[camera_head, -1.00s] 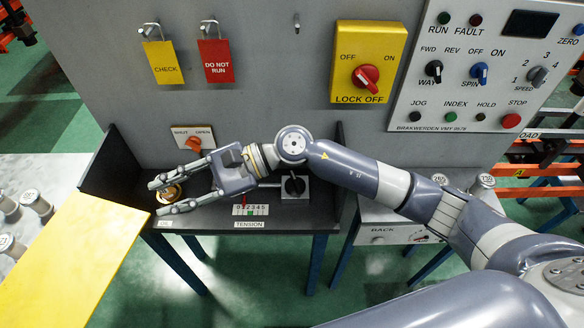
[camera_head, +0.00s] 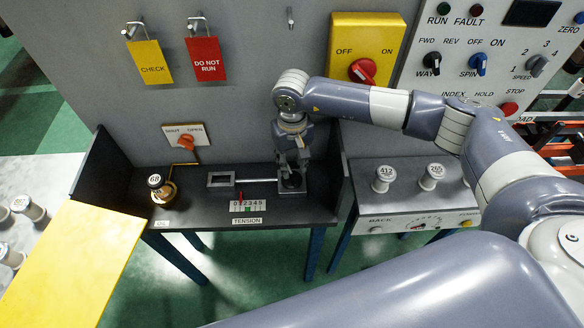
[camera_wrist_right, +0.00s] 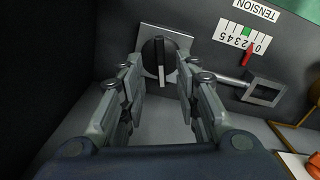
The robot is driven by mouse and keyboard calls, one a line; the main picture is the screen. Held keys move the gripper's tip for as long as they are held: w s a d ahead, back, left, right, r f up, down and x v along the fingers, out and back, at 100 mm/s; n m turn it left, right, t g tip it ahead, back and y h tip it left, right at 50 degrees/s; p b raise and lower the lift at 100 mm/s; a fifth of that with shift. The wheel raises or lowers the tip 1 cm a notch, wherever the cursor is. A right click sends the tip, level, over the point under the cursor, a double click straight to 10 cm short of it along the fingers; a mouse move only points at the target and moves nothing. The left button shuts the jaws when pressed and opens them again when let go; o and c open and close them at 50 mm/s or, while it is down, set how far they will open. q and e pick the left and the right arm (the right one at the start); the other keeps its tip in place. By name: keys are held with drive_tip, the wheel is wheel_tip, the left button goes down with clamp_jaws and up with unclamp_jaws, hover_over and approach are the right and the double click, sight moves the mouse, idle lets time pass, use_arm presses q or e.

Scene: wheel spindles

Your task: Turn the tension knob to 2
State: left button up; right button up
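The black tension knob (camera_wrist_right: 158,62), with a white line on it, sits on a square plate (camera_wrist_right: 180,38) at the right end of the dark bench. In the head view the knob is largely hidden by my right gripper (camera_head: 292,171), which points down at it. In the right wrist view my right gripper (camera_wrist_right: 158,72) is open, its fingertips on either side of the knob with gaps visible; contact cannot be told. The tension scale (camera_head: 248,206) reads 0 to 5 and has a green mark. Its red pointer (camera_wrist_right: 247,56) stands at about 1. My left gripper is out of view.
A spindle marked 68 (camera_head: 158,186) stands in a brass holder at the bench's left. A rod with a rectangular frame (camera_head: 221,180) runs left from the knob plate. Dark side walls (camera_head: 98,169) bound the bench. A red shut/open valve (camera_head: 186,143) is on the back panel.

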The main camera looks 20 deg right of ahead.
sight(292, 175)
drive_tip(key=shift+f+p, duration=0.45)
drive_tip(key=shift+f, duration=1.85)
drive_tip(key=shift+c, duration=0.2)
clamp_jaws()
